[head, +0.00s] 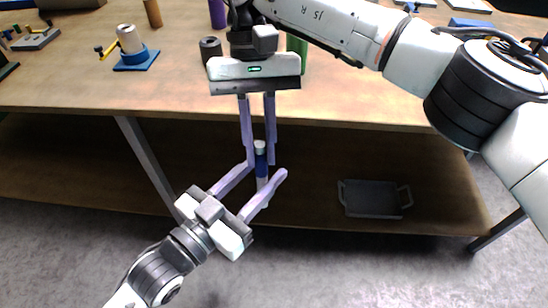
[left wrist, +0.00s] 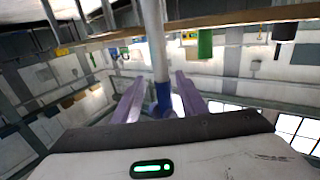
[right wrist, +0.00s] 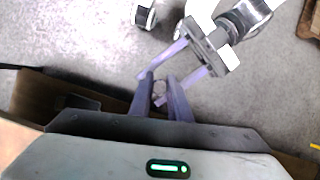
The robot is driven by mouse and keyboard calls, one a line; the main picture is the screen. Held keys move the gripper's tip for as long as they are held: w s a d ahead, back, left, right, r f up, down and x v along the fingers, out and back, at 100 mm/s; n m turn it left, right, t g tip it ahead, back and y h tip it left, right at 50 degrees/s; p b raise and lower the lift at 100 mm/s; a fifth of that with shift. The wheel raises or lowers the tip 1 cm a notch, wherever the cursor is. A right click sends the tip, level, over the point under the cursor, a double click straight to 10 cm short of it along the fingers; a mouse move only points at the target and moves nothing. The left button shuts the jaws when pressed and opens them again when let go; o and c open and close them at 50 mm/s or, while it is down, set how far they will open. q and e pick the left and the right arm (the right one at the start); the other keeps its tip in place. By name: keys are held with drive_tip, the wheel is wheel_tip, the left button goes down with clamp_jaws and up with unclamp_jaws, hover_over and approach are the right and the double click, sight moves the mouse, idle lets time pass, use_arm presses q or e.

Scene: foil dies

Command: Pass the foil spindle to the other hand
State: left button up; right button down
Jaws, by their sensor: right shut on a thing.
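The foil spindle (head: 261,168), blue with pale ends, is upright below the table's front edge. My right gripper (head: 260,159) points down and is shut on its upper part. The right wrist view shows its round end (right wrist: 159,87) between those fingers. My left gripper (head: 267,170) reaches up from the lower left, open, with one finger on each side of the spindle's lower part. In the left wrist view, blue (left wrist: 163,97) shows between the spread left fingers (left wrist: 155,90). Whether a left finger touches the spindle I cannot tell.
The wooden table (head: 75,85) lies just behind the grippers. On it are a blue stand with a pale roll (head: 130,42), a dark roll (head: 211,48) and a green cylinder (head: 297,50) partly hidden by my right arm. A grey tray (head: 372,198) sits on the lower shelf (head: 440,190).

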use_arm(q)
drive_tip(key=x, duration=0.4)
drive_tip(key=shift+w+d, duration=0.25)
drive_tip(key=shift+w, duration=0.1)
clamp_jaws()
use_arm(e)
drive_tip(key=c, duration=1.6)
unclamp_jaws()
